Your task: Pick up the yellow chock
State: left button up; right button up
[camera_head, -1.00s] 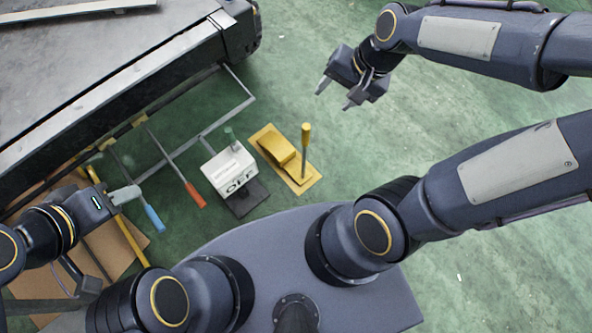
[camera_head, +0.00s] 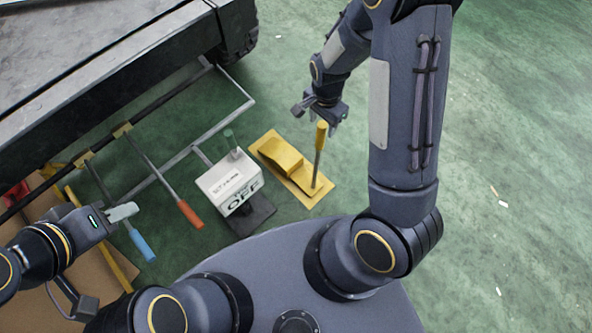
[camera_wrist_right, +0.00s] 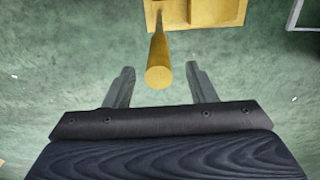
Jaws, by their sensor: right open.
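The yellow chock (camera_head: 283,158) lies on the green floor, a stepped wedge on a flat plate with an upright rod handle (camera_head: 319,150) topped by a yellow grip. My right gripper (camera_head: 322,116) is beside the top of that handle and holds nothing. In the right wrist view, its two fingers (camera_wrist_right: 163,86) are spread, with the handle's yellow end (camera_wrist_right: 159,76) showing between them; contact is not visible. The chock's body (camera_wrist_right: 205,12) shows at the top there. My left gripper (camera_head: 124,211) is at the left near the blue-handled lever; its jaw gap is unclear.
A white box marked OFF (camera_head: 229,183) stands just left of the chock. Levers with a red handle (camera_head: 190,213) and a blue handle (camera_head: 142,244) are further left. A dark machine (camera_head: 90,80) fills the upper left.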

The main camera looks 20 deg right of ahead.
notch_tip(320, 180, down, 3)
jog(key=shift+f+b, duration=0.15)
jog(key=shift+b, duration=0.35)
jog(key=shift+s, duration=0.1)
grip_shut()
dwell(0.9)
